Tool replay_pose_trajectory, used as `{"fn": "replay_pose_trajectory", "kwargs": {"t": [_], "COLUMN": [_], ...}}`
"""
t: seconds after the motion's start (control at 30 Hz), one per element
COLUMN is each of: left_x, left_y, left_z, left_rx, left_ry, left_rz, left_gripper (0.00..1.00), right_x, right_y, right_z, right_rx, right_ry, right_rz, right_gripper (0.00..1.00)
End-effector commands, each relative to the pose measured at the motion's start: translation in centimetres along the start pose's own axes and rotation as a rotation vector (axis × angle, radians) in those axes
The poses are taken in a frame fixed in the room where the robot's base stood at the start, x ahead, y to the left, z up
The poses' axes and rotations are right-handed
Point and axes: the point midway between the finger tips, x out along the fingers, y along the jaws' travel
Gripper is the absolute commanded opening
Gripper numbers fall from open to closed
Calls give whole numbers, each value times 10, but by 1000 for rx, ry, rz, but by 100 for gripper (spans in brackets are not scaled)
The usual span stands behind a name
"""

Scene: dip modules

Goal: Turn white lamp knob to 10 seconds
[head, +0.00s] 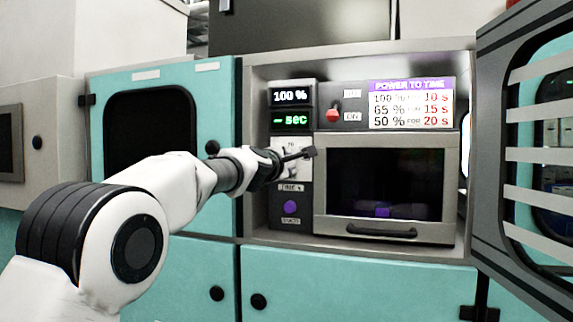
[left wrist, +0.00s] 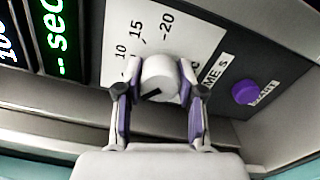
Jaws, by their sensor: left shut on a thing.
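The white lamp knob (left wrist: 158,80) shows in the left wrist view, on a white dial plate (left wrist: 150,35) printed with 10, 15 and 20. A dark mark on the knob's face points toward the lower left of that view. My left gripper (left wrist: 160,98) has its fingers on both sides of the knob and is shut on it. In the head view my left gripper (head: 298,156) is at the dial, and the arm hides most of the knob there. The time display (head: 291,119) reads "- sec" in green. My right gripper is not in view.
Above it a display (head: 290,96) reads 100 %. A red switch (head: 333,112) and a power-to-time chart (head: 411,103) are to the right. A purple button (head: 290,208) is below. An oven-like door (head: 384,185) with a handle stands beside the panel. An open slatted door (head: 535,130) is at the far right.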

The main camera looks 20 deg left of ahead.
Motion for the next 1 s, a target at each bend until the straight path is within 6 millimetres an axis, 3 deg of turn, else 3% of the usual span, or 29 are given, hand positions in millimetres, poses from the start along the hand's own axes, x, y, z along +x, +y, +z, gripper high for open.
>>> {"fn": "replay_pose_trajectory", "kwargs": {"t": [0.6,1.0], "left_x": [0,0], "left_y": [-2,-2], "left_z": [0,0], "left_rx": [579,832], "left_ry": [-1,-2], "left_rz": [-3,-4], "left_gripper": [3,3], "right_x": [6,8], "right_y": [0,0], "right_z": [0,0], "right_rx": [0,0], "right_ry": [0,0], "right_rz": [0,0], "right_gripper": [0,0]}}
